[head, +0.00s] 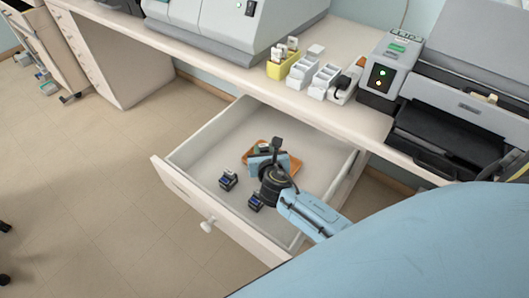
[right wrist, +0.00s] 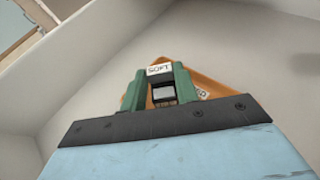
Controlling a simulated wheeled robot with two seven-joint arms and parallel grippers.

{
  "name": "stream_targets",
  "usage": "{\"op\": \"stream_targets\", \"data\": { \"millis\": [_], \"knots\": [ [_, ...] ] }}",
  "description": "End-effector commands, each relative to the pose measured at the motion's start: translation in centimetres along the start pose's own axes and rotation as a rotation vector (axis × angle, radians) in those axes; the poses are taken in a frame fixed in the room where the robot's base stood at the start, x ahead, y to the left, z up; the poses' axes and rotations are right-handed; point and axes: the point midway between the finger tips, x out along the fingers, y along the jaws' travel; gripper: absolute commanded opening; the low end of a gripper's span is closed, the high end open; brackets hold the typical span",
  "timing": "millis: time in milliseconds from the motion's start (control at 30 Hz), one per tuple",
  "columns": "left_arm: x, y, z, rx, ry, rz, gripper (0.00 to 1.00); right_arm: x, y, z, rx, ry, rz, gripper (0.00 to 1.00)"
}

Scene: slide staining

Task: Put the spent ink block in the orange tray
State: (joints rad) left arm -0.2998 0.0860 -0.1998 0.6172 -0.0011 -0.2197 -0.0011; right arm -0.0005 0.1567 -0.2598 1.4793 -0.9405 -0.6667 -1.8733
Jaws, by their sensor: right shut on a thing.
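The orange tray (head: 297,161) lies inside the open drawer and shows partly behind my right gripper. My right gripper (head: 264,150) is over the tray, its fingers pointing down. In the right wrist view its green fingertips (right wrist: 160,92) are shut on a small dark ink block (right wrist: 162,94), with a white lettered label at its top. The orange tray (right wrist: 205,84) shows behind and below the block. I cannot tell whether the block touches the tray floor. My left gripper is not in view.
Two dark blue ink blocks (head: 228,180) (head: 256,202) stand on the drawer floor left of and in front of the tray. The drawer walls (head: 205,125) surround the gripper. Above on the bench are a yellow holder (head: 282,68), white racks (head: 305,72) and a printer-like machine (head: 450,110).

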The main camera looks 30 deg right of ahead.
Motion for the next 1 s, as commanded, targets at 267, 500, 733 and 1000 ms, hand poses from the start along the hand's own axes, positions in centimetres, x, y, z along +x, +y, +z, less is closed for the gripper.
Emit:
{"op": "stream_targets", "data": {
  "millis": [267, 500, 733, 1000],
  "knots": [
    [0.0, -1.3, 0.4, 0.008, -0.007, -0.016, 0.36, 0.1, 0.0, 0.0, 0.000, -0.002, 0.001, 0.08],
    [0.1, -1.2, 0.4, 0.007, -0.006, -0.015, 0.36, 0.1, 0.1, -0.2, 0.001, -0.002, 0.001, 0.48],
    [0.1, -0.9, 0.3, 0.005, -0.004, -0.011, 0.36, 0.1, 0.0, -0.2, 0.001, -0.002, 0.001, 0.52],
    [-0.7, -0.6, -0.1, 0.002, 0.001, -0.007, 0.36, -1.6, 0.1, 0.2, 0.000, 0.000, 0.003, 0.52]
  ]
}}
